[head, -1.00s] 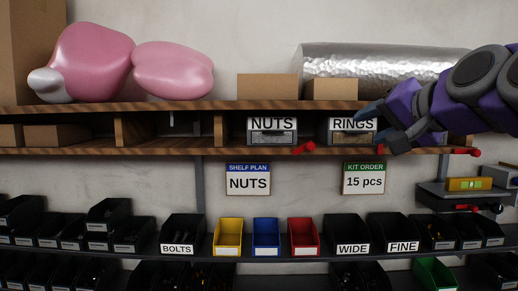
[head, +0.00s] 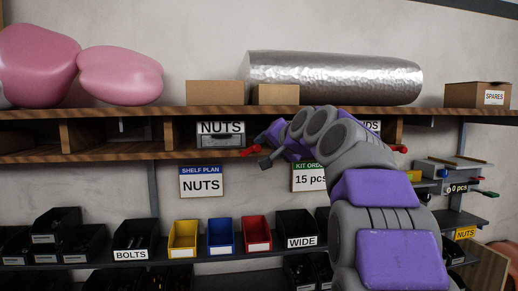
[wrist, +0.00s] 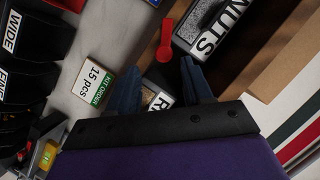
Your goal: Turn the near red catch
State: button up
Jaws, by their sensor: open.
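A red catch (head: 249,151) sits on the shelf's front edge by the lower right of the NUTS drawer (head: 221,134). In the wrist view the same catch (wrist: 165,42) shows as a red lever beside the drawer, just beyond the fingers. My gripper (head: 264,149) is just right of this catch in the head view. Its blue fingers (wrist: 163,88) are spread in the wrist view, with nothing held between them. I cannot tell whether a finger touches the catch. Another red catch (head: 398,149) shows farther right. My arm hides most of the drawers on the right.
The wooden upper shelf (head: 200,113) overhangs the drawers. The KIT ORDER sign (head: 308,179) hangs below, partly behind my arm, and the SHELF PLAN sign (head: 201,183) hangs left of it. Coloured bins, including a red one (head: 257,233), stand on a lower shelf.

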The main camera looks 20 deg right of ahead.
aim_at(258, 148)
jog(key=x, duration=0.2)
jog(key=a+x, duration=0.1)
jog(key=x, duration=0.2)
jog(key=shift+w+r+p, duration=0.1)
jog(key=shift+p, duration=0.2)
jog(key=shift+w+d+f, duration=0.15)
jog(key=shift+w+f, duration=0.05)
jog(key=shift+w, duration=0.35)
jog(key=shift+w+d, duration=0.1)
jog(key=shift+d, duration=0.25)
jog(key=shift+a, duration=0.4)
jog(key=c, duration=0.4)
grip_shut()
